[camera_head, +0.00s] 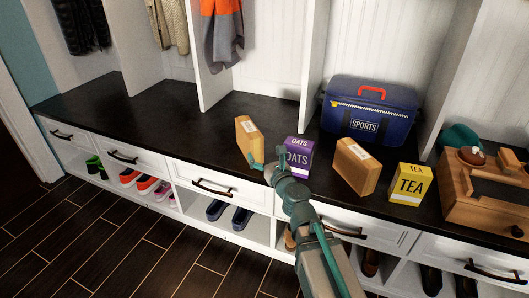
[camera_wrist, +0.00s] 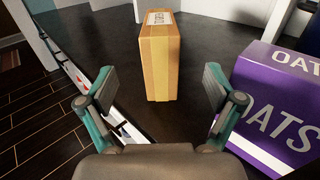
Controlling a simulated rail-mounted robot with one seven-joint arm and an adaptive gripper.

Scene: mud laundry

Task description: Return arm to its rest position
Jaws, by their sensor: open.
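My gripper (camera_wrist: 157,98) is open and empty in the wrist view, its two fingers spread apart. A tan cardboard box (camera_wrist: 160,58) stands upright on the dark bench top ahead of the fingers, apart from them. In the head view my gripper (camera_head: 262,166) hangs over the front part of the bench, near the same tan box (camera_head: 248,138) and the purple oats box (camera_head: 298,152). My arm reaches up from the bottom of the picture. The oats box (camera_wrist: 278,105) is close to the right finger in the wrist view; I cannot tell whether they touch.
A second tan box (camera_head: 357,166), a yellow tea box (camera_head: 410,184), a blue sports bag (camera_head: 368,110) and a wooden crate (camera_head: 480,200) stand to the right. White dividers (camera_head: 215,85) rise behind. The dark bench top (camera_head: 150,105) is clear at left. Shoes fill cubbies below.

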